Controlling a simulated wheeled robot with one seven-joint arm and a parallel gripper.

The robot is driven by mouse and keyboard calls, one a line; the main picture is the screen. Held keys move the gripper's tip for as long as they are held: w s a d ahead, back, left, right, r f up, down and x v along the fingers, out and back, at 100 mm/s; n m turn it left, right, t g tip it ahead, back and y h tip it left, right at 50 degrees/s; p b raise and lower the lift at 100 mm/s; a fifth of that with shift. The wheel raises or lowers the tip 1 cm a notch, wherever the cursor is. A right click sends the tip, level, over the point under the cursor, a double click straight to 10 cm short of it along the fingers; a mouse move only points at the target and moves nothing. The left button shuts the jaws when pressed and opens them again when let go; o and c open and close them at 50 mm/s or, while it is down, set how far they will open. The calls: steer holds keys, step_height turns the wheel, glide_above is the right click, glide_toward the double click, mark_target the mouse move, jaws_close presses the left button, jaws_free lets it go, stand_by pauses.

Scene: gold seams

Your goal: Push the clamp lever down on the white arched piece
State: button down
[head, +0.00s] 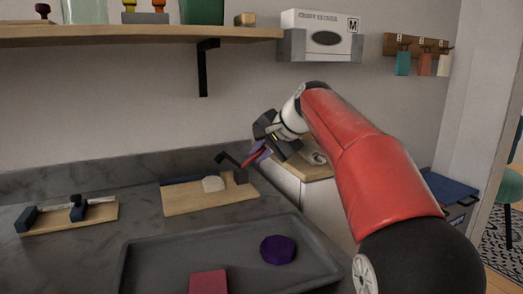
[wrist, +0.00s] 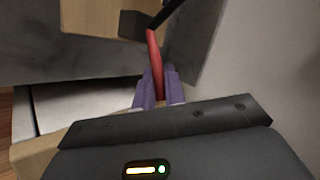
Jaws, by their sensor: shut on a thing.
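The clamp lever is a black bar (head: 228,159) with a red handle (wrist: 154,55), rising at a slant from a dark clamp block (head: 240,175). The block stands on a wooden board (head: 205,203) on the counter. The white arched piece (head: 213,184) lies on that board, just left of the block. My gripper (head: 262,151) comes from the right, and its purple fingers are shut on the red handle, one on each side in the wrist view (wrist: 158,88). The lever is raised, its handle end above the board's right end. The white piece cannot be made out in the wrist view.
A grey tray (head: 140,249) in front holds a purple piece (head: 278,249) and a red block (head: 208,282). Another wooden board (head: 95,216) with dark blocks is at the left. A shelf (head: 130,37) and a white box (head: 320,33) are on the wall above.

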mark_target(245, 162)
steer(key=shift+s+a+r+n+h+p, duration=0.15)
steer(key=shift+a+r+n+h+p, duration=0.2)
steer(key=shift+r+h+p, duration=0.3)
steer(key=shift+s+a+r+n+t+h+p, duration=0.1)
steer(key=shift+a+r+n+t+h+p, duration=0.15)
steer(key=shift+h, duration=0.3)
steer(key=shift+s+a+r+n+t+h+p, duration=0.1)
steer(key=shift+a+n+t+h+p, duration=0.2)
steer(key=shift+h, duration=0.2)
steer(key=shift+s+a+r+n+t+h+b, duration=0.2)
steer(key=shift+a+n+t+h, duration=0.25)
steer(key=shift+h, duration=0.35)
steer(key=shift+s+a+r+n+t+h+b, duration=0.15)
steer(key=shift+a+n+t+h, duration=0.25)
steer(key=shift+h, duration=0.4)
steer(key=shift+a, duration=0.1)
steer(key=c, duration=1.5)
jaws_free()
steer(key=shift+s+a, duration=0.1)
steer(key=shift+a, duration=0.05)
